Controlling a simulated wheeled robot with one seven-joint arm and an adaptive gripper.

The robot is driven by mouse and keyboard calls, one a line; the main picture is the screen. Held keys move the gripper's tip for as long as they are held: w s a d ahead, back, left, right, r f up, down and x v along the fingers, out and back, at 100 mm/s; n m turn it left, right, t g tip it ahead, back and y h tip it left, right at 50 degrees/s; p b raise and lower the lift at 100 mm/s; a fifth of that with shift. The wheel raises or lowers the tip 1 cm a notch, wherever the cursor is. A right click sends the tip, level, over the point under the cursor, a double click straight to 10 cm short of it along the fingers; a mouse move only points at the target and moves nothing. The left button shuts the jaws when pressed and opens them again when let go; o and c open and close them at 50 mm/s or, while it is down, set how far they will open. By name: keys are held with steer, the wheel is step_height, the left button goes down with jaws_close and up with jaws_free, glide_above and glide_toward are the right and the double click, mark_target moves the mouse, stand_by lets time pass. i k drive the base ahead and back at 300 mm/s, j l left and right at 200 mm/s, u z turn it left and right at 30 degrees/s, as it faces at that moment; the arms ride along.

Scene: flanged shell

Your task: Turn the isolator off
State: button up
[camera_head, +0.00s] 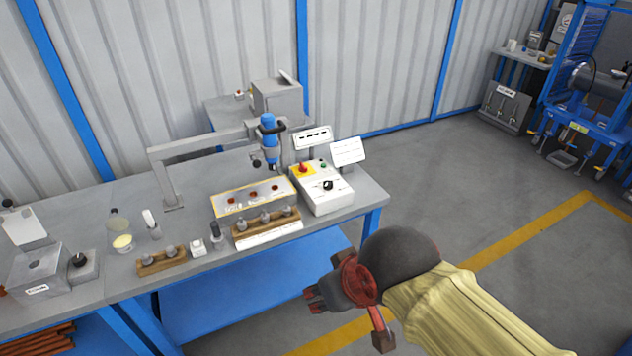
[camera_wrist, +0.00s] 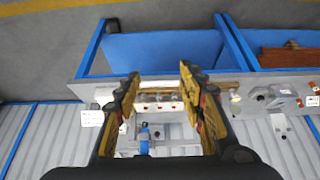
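A white control box (camera_head: 327,198) stands at the right end of the bench. Its sloped face carries a black rotary knob (camera_head: 328,185), which looks like the isolator handle, a red button on a yellow plate (camera_head: 303,168) and a small green button (camera_head: 323,165). The knob's exact setting is too small to tell. My gripper (camera_head: 314,296) is in front of the bench, apart from the box. In the wrist view my gripper (camera_wrist: 158,80) is open with nothing between its fingers. The box (camera_wrist: 104,96) shows there beside the left finger, its knob not discernible.
A blue-headed stand (camera_head: 268,140), a yellow-edged panel (camera_head: 250,197) and wooden racks (camera_head: 265,222) are left of the box. A white sign (camera_head: 347,151) stands behind it. A grey box (camera_head: 38,270) is at far left. Floor right of the bench is clear.

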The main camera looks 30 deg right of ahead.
mark_target(303, 169)
steer(key=i+l, duration=0.1)
steer(key=i, duration=1)
steer(key=l+z, duration=0.05)
steer(key=l, duration=0.05)
